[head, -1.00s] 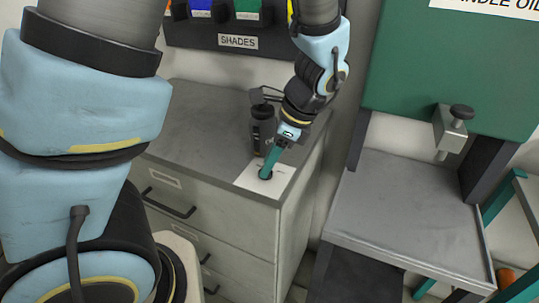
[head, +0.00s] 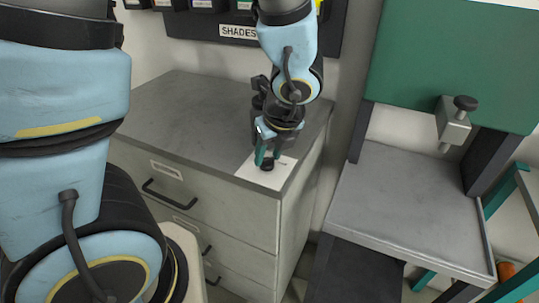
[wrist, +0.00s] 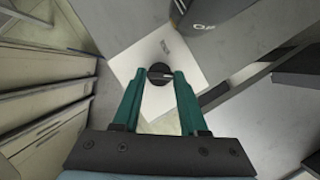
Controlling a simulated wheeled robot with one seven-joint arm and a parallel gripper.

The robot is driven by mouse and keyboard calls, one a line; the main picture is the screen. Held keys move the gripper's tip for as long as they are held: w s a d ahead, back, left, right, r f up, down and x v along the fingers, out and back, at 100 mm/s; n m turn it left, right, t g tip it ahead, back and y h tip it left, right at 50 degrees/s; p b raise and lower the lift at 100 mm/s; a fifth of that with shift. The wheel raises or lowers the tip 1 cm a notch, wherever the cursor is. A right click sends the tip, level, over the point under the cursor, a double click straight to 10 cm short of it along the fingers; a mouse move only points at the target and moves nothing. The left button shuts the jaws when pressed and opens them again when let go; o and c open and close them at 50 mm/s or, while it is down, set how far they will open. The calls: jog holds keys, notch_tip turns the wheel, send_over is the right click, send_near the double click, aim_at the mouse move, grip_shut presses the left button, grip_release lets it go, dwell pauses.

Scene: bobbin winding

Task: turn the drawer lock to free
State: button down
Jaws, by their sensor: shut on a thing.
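The drawer lock is a round black knob (head: 267,165) on a white plate (head: 250,171) at the front right corner of the grey cabinet top. In the wrist view the knob (wrist: 154,80) sits between the teal fingertips of my gripper (wrist: 159,75), which is shut on it. A pale mark on the knob points right in that view. Small print on the plate is too small to read. In the head view my gripper (head: 267,152) points down onto the knob and partly covers it.
The grey drawer cabinet (head: 190,110) has several drawers with black handles, all looking closed. A dark, cylinder-like object (wrist: 205,12) stands on the cabinet top close behind the plate. A grey bench with a green panel (head: 450,60) is at the right, across a gap.

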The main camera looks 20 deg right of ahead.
jog(key=shift+m+h, duration=0.3)
jog(key=shift+m, duration=0.5)
jog(key=shift+c, duration=2.2)
grip_release()
jog(key=shift+a, duration=0.1)
jog(key=p+v, duration=0.2)
jog(key=v, duration=0.8)
jog(key=shift+r, duration=0.4)
jog(key=shift+s, duration=0.15)
